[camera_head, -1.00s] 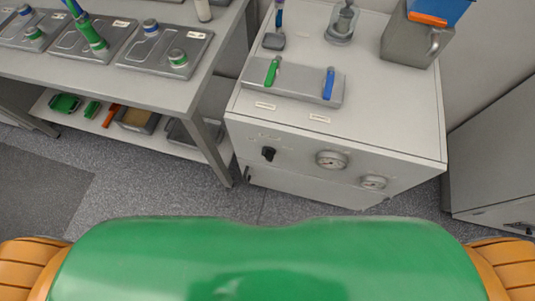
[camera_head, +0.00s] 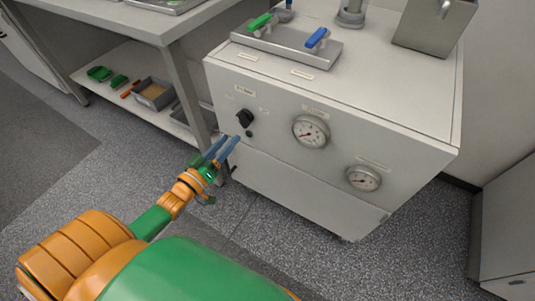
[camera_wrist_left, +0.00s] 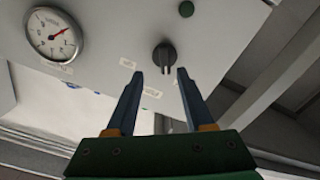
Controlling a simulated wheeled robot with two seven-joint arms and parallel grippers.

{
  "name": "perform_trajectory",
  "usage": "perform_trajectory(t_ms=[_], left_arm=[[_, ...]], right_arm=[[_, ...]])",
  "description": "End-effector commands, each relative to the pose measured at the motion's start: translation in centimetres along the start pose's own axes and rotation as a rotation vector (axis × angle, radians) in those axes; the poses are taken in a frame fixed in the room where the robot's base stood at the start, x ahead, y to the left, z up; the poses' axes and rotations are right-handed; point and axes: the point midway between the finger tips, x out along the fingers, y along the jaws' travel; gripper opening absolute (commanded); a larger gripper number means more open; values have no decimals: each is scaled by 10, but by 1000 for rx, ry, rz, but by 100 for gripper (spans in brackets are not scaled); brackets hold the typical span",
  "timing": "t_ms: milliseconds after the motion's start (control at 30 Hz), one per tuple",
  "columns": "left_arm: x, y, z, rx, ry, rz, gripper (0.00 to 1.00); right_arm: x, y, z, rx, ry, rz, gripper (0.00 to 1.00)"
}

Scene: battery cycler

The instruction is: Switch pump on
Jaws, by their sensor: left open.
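The pump cabinet is a white box (camera_head: 275,100) with a black rotary switch (camera_head: 245,118) on the left of its front panel. A small dark green round indicator (camera_head: 249,134) sits just below the switch. In the left wrist view the switch (camera_wrist_left: 165,56) appears beyond the fingertips, roughly between them, and the green indicator (camera_wrist_left: 186,9) is above it. My left gripper (camera_head: 225,143) is open and empty, with its blue fingers pointing at the panel just below and left of the switch. It appears apart from the switch. My right gripper is not in view.
Two round gauges, a larger one (camera_head: 310,131) and a smaller one (camera_head: 363,178), are right of the switch. A valve block with a green handle (camera_head: 260,22) and a blue handle (camera_head: 316,38) stands on the cabinet top. A workbench (camera_head: 165,25) stands at left.

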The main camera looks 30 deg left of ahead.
Motion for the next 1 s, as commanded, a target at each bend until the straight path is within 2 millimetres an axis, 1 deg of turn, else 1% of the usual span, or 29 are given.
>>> perform_trajectory(t_ms=[67,133,200,333,467,667,700,767,800,867,1000], left_arm=[[10,2,-2,-5,11,11,52],[25,2,-4,-4,12,10,52],[40,2,-2,-3,10,10,52],[61,2,-2,-4,7,6,52],[70,2,-3,-3,5,6,52],[70,2,-3,-2,3,4,52],[70,2,-3,-2,3,4,42],[70,2,-3,-2,3,4,26],[70,2,-3,-2,3,4,15],[70,2,-3,-2,3,4,0],[70,2,-2,-2,3,4,0]], right_arm=[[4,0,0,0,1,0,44],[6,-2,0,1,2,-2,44],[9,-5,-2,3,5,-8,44],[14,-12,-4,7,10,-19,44],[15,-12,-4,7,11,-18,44],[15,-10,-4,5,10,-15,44],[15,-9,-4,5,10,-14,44],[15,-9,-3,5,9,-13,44],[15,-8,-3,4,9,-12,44],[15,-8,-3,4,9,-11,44],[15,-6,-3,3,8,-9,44]])
